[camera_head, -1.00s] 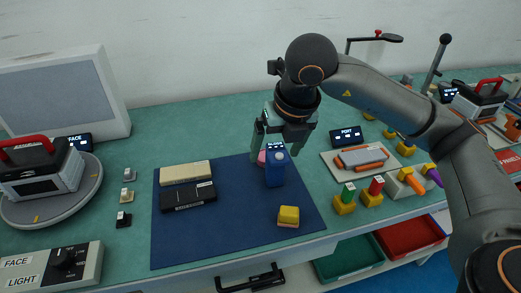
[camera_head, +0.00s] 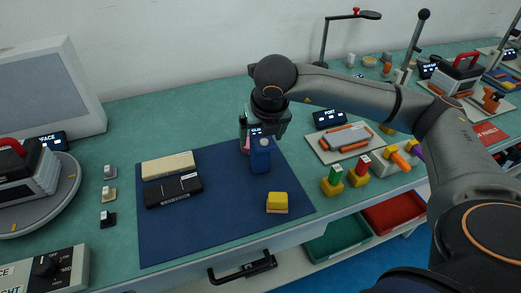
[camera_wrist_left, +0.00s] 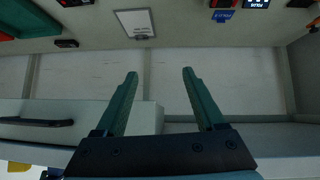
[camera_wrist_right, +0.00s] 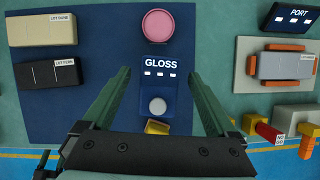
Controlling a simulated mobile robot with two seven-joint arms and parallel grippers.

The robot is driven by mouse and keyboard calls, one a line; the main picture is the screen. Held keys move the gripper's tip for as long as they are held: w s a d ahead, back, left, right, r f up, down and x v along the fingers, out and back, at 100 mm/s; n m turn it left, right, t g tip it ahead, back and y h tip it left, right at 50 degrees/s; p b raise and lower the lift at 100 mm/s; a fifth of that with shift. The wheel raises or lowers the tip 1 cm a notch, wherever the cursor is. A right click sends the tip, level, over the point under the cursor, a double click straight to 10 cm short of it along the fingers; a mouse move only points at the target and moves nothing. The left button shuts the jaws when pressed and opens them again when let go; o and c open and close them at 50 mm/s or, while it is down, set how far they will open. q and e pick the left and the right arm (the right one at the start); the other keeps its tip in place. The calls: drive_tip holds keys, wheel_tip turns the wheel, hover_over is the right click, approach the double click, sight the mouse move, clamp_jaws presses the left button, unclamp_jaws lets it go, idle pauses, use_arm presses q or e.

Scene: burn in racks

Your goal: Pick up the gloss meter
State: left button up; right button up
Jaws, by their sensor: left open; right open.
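The gloss meter is a blue block with a "GLOSS" display and a round grey knob. It stands on the dark blue mat (camera_head: 215,220) in the head view (camera_head: 260,158). In the right wrist view the gloss meter (camera_wrist_right: 157,88) lies between the open fingers, near their tips. My right gripper (camera_head: 262,130) is open above and behind it, fingers pointing down; whether they touch it cannot be told. My left gripper (camera_wrist_left: 160,75) is open and empty in the left wrist view, facing a pale cabinet front; it is outside the head view.
A pink round thing (camera_wrist_right: 158,24) stands close behind the meter. A cream block (camera_head: 168,165), a black block (camera_head: 173,190) and a yellow block (camera_head: 277,202) also lie on the mat. A tray with grey and orange parts (camera_head: 320,151) is to the right. The mat's front left is clear.

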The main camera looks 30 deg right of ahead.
drive_tip(key=shift+x, duration=1.1)
drive_tip(key=shift+r, duration=0.1)
clamp_jaws()
